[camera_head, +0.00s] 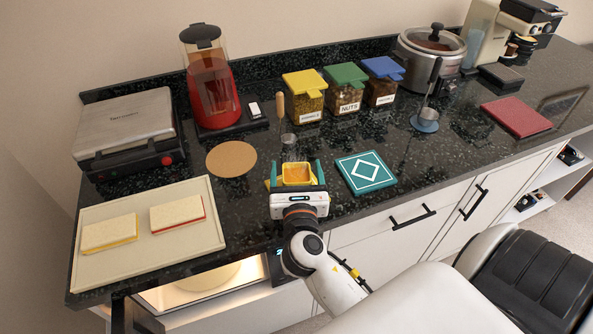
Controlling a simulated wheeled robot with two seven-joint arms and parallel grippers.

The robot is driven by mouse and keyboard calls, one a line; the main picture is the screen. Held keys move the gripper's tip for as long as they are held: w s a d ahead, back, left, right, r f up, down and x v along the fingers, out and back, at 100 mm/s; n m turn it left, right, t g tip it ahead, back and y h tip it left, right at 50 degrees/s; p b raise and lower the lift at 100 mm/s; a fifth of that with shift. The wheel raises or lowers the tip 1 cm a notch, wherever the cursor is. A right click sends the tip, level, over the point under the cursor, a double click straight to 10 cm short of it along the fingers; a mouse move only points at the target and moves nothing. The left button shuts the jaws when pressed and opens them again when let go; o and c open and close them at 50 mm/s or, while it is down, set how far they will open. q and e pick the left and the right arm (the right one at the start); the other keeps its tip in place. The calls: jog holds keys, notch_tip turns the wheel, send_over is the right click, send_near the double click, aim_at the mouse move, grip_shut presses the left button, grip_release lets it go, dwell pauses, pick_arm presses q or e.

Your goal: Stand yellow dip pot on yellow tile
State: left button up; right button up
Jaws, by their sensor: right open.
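The yellow dip pot (297,180), square with orange dip inside, is on the dark counter near its front edge. My right gripper (296,165) is open, with one teal finger on each side of the pot. Small gaps seem to show between the fingers and the pot; contact cannot be told. A sliver of yellow (268,184) shows low at the left finger and may be the yellow tile. The gripper body hides most of it, so whether the pot stands on it cannot be told. My left gripper is not in view.
A teal tile with a white diamond (366,172) lies right of the gripper. A round cork mat (231,159) and a wooden-handled tool (281,108) are behind. A cream board (150,258) with two sponge-like blocks lies left. Jars, a blender and a cooker line the back.

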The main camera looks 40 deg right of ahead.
jog(key=b+v, duration=0.2)
jog(key=v, duration=1)
jog(key=shift+b, duration=0.35)
jog(key=shift+r, duration=0.1)
